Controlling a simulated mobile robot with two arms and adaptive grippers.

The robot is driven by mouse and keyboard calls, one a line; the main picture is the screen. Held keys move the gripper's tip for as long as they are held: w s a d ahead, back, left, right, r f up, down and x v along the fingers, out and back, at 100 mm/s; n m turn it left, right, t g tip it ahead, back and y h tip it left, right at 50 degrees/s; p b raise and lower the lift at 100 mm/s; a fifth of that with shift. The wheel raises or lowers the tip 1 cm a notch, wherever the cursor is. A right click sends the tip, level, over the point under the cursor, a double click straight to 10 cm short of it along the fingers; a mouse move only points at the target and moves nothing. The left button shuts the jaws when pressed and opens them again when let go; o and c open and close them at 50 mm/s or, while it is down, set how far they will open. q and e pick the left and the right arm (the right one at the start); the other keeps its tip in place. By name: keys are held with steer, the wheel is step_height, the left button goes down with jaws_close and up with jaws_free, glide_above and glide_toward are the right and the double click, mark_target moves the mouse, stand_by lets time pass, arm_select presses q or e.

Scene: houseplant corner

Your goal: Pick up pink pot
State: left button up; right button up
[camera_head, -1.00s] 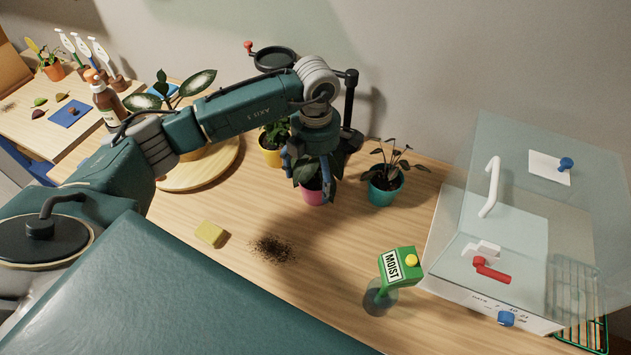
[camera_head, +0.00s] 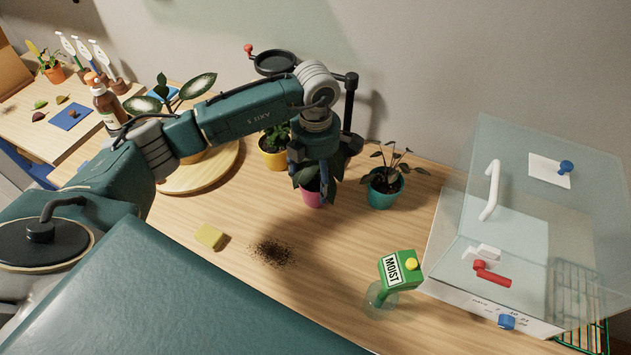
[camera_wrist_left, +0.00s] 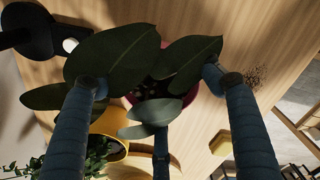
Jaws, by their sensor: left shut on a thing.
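The pink pot (camera_head: 312,197) stands on the wooden table, with broad dark green leaves above it. It is between a yellow pot and a teal pot. My left gripper (camera_head: 314,181) comes down over it from above, with its blue fingers around the plant and shut on the pot. In the left wrist view the fingers of the gripper (camera_wrist_left: 155,95) surround the plant, and part of the pink pot's rim (camera_wrist_left: 190,97) shows under the leaves. The leaves hide much of the pot and the finger contacts. My right gripper is not in view.
A yellow pot (camera_head: 273,160) and a teal pot (camera_head: 381,199) stand close on either side. A black stand (camera_head: 351,115) is behind.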

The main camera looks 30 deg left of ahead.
arm_select(q)
step_height(320, 180, up, 14)
steer(key=b, duration=0.4)
step_height(320, 180, up, 6)
steer(key=f, duration=0.1)
glide_above(316, 181)
steer(key=shift+r+p, duration=0.25)
steer(key=shift+p, duration=0.15)
steer(key=shift+s, duration=0.1)
